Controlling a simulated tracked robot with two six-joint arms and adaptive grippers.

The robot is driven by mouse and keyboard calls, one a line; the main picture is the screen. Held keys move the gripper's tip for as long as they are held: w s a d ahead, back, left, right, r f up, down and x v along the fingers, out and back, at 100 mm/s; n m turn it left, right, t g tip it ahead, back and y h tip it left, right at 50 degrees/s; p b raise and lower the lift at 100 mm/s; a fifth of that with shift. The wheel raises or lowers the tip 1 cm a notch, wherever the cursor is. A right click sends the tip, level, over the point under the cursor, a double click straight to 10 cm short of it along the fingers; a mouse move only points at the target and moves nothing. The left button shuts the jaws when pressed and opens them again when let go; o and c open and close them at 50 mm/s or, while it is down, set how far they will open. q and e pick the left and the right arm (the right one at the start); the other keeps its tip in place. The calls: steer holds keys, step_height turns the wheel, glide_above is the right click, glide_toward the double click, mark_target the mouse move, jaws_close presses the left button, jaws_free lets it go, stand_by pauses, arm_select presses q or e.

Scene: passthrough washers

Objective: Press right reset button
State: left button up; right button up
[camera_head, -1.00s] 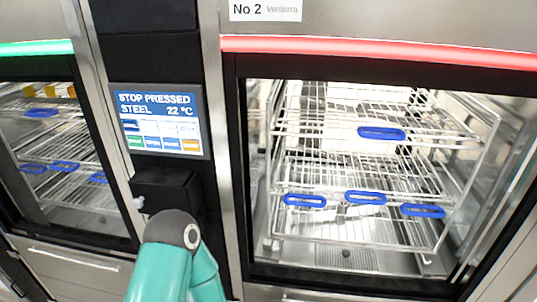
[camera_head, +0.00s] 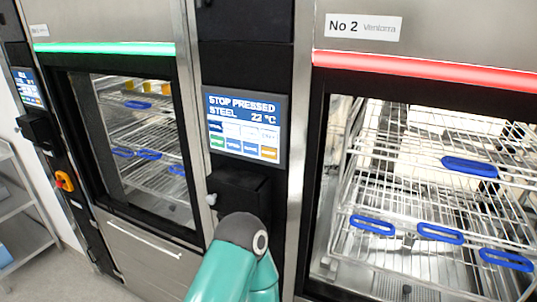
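The washer under the sign "No 2" (camera_head: 363,26) has a red light bar (camera_head: 430,70) over its glass door. The display (camera_head: 243,128) on the black column to its left reads "STOP PRESSED", "STEEL" and "22 °C". A black box (camera_head: 240,192) sticks out below the display. No reset button can be made out. One of my arms, teal with a dark grey joint cap, rises from the bottom edge and covers the column below the box. Which arm it is cannot be told. Neither gripper is in view.
The left washer has a green light bar (camera_head: 105,48). Its control column carries a display (camera_head: 28,87), a black box (camera_head: 39,129) and a red-and-yellow knob (camera_head: 64,181). Racks with blue handles (camera_head: 470,167) show through the right door. A metal shelf (camera_head: 20,215) stands far left; grey floor is clear beside it.

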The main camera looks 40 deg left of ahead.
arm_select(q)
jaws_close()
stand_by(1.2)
